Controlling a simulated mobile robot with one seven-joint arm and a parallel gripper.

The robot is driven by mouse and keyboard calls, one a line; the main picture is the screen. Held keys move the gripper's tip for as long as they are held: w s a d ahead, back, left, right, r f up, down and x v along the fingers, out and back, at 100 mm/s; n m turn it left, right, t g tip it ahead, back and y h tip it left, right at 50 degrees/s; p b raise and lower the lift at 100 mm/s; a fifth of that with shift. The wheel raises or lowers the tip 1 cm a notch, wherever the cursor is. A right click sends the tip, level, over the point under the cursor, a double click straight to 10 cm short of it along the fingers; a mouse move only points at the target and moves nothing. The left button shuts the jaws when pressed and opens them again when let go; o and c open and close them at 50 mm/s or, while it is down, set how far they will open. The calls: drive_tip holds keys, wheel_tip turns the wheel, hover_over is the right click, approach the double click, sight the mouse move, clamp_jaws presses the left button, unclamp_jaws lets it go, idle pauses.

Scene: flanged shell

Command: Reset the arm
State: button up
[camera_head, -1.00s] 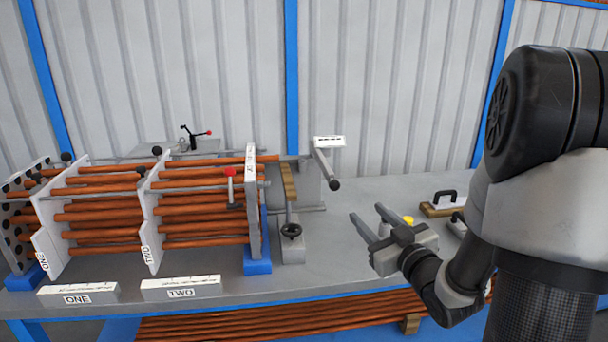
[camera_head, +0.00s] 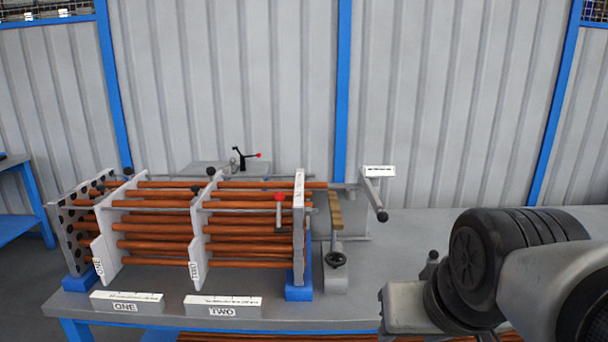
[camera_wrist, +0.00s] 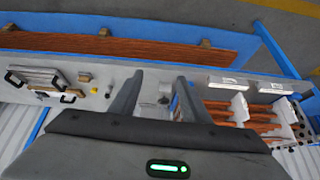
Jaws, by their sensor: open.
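My gripper (camera_wrist: 160,78) shows in the wrist view with its two dark fingers spread apart and nothing between them. It hangs over the bench, between the tube rack and the handled tools. In the head view my arm (camera_head: 500,265) fills the lower right corner, and the gripper's fingers cannot be made out there. The flanged shell assembly (camera_head: 203,192), with copper-coloured tubes through white plates marked ONE and TWO, stands on the left of the bench, apart from my arm. It also shows at the right of the wrist view (camera_wrist: 243,112).
White blocks labelled ONE (camera_head: 127,302) and TWO (camera_head: 223,307) lie at the bench's front edge. A crank arm with a black knob (camera_head: 375,195) sticks out right of the shell. Handled tools (camera_wrist: 40,85) lie on the bench. Spare tubes (camera_wrist: 130,47) lie below it.

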wheel_tip(320, 180, up, 18)
drive_tip(key=s+p, duration=0.2)
drive_tip(key=p, duration=1.7)
drive_tip(key=shift+a+r+n+g, duration=0.2)
drive_tip(key=shift+a+n+g, duration=0.1)
